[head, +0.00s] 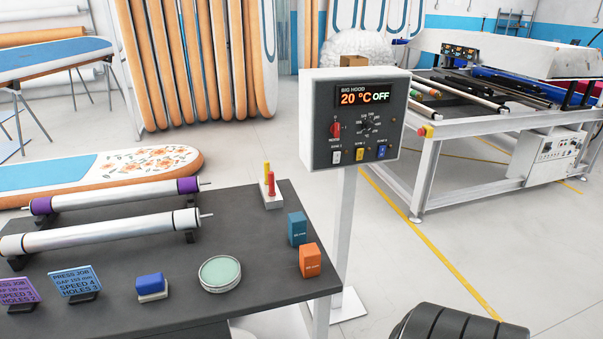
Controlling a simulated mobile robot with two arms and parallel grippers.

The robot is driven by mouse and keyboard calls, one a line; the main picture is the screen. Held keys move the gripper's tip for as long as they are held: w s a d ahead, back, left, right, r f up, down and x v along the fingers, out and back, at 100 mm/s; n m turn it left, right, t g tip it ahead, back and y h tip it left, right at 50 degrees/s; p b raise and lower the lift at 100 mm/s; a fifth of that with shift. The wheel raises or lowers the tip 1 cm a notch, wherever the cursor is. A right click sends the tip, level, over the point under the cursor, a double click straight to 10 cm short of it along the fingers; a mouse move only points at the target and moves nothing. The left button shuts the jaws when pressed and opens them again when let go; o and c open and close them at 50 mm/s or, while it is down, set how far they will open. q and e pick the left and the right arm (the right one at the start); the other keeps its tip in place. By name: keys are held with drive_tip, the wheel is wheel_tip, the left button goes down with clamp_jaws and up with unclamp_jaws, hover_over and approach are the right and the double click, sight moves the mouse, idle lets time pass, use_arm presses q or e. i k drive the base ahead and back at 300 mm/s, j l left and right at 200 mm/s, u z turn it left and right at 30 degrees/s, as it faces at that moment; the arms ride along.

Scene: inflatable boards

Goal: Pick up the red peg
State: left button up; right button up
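The red peg (271,184) stands upright in a small white holder block (272,202) at the back right of the dark table (240,225). A yellow peg (266,170) stands just behind it in the same block. The lower end of the red peg is hidden in the block. Nothing is touching the red peg's upper part.
A blue box (297,229) and an orange box (310,260) stand along the table's right edge. A round tin (220,273) and a blue-and-white block (151,286) lie in front. Two rollers (100,231) fill the left. A control panel (352,120) rises behind the right edge.

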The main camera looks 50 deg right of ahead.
sight(271, 193)
drive_tip(key=z, duration=1.5)
